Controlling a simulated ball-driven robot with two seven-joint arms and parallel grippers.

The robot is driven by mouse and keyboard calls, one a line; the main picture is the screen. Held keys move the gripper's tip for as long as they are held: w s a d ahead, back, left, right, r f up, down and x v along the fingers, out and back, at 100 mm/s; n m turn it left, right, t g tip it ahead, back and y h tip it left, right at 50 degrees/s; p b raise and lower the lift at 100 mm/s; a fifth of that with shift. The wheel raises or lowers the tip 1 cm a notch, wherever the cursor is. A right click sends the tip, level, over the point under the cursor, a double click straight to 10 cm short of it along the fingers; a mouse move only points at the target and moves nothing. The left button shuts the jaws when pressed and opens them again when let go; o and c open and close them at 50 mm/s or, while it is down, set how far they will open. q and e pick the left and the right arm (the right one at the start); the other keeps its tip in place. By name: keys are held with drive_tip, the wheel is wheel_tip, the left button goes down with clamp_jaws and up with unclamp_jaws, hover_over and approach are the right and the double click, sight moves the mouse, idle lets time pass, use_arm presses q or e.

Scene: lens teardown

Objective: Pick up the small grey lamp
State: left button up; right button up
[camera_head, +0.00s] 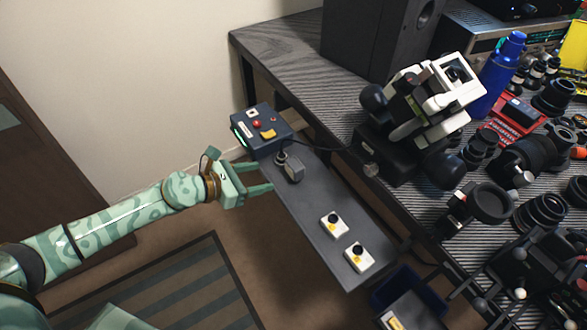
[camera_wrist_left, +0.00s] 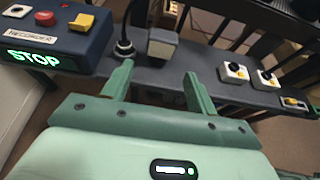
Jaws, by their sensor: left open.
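The small grey lamp (camera_head: 294,172) stands on a narrow grey shelf (camera_head: 300,205), just in front of the recorder box. My right gripper is not in view.
The dark recorder box (camera_head: 262,134), with buttons and a lit STOP sign (camera_wrist_left: 34,60), stands close behind the lamp. Two white switch boxes (camera_head: 334,223) sit nearer on the shelf. A crowded workbench (camera_head: 290,50) runs along the right. Open floor lies left of the shelf.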

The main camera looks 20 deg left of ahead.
sight(289, 171)
use_arm(q)
drive_tip(key=b+x, duration=0.1)
drive_tip(key=x, duration=0.5)
drive_tip(key=shift+f, duration=0.15)
drive_tip(key=shift+w+d+f, duration=0.15)
drive_tip(key=shift+w+d, duration=0.15)
drive_tip(key=shift+w, duration=0.1)
drive_tip(key=b+x, duration=0.1)
drive_tip(key=x, duration=0.3)
drive_tip(key=shift+w+d+f+b, duration=0.2)
drive_tip(key=shift+w+d+b, duration=0.05)
drive_tip(key=shift+d+b, duration=0.1)
drive_tip(key=shift+w, duration=0.1)
drive_tip(key=shift+r, duration=0.1)
drive_tip(key=c, duration=0.9)
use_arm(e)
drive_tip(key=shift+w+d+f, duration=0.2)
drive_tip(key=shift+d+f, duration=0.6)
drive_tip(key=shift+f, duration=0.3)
